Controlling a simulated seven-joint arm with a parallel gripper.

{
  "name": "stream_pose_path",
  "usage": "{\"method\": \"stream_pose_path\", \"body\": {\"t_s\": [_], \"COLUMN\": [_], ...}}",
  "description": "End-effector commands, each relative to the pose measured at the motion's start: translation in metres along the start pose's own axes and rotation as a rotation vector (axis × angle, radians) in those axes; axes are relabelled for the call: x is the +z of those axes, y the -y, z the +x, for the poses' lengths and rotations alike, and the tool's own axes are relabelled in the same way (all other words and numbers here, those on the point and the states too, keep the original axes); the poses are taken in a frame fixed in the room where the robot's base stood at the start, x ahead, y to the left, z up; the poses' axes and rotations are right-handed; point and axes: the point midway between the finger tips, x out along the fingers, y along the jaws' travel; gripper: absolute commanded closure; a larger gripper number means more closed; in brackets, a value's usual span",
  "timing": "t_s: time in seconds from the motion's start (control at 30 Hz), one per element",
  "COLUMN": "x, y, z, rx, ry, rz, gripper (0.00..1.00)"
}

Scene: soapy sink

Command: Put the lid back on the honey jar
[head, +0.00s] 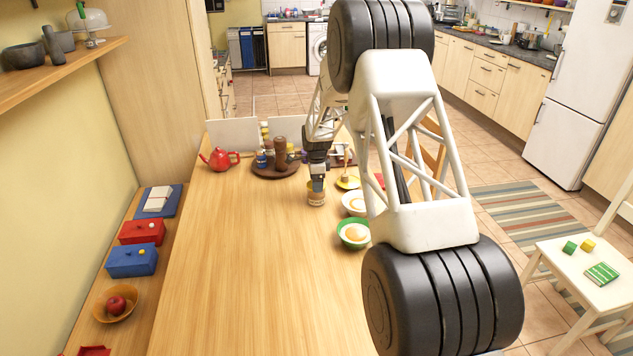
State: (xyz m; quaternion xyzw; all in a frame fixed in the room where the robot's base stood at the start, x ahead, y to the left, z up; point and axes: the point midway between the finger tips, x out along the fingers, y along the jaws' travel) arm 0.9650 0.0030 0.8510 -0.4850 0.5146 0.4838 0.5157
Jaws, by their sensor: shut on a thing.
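The honey jar (316,200) is a small amber-brown jar standing upright on the wooden table, near its middle. My gripper (318,185) points straight down right over the jar's mouth. Its jaws are shut on what looks like the jar's lid, which is small and mostly hidden between the fingers. The lid appears at or just above the jar's rim; I cannot tell whether it touches or sits level.
A dark round tray (274,172) with a brown mill and small jars stands behind left, beside a red teapot (219,159). A green bowl (354,235), a white bowl (355,203) and a yellow plate (348,182) are to the right. The table's left and front are clear.

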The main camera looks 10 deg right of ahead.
Motion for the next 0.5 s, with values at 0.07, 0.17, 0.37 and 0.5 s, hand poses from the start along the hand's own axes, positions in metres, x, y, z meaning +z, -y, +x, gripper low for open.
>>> {"method": "stream_pose_path", "body": {"t_s": [0.07, 0.17, 0.37, 0.5], "x": [0.0, 0.0, 0.0, 0.0], "y": [0.0, 0.0, 0.0001, 0.0001], "z": [0.0, 0.0002, 0.0002, 0.0002], "rx": [0.0, 0.0, 0.0, 0.0], "ry": [0.0, 0.0, 0.0, 0.0], "rz": [0.0, 0.0, 0.0, 0.0], "gripper": [0.45, 0.45, 0.18, 0.0]}}
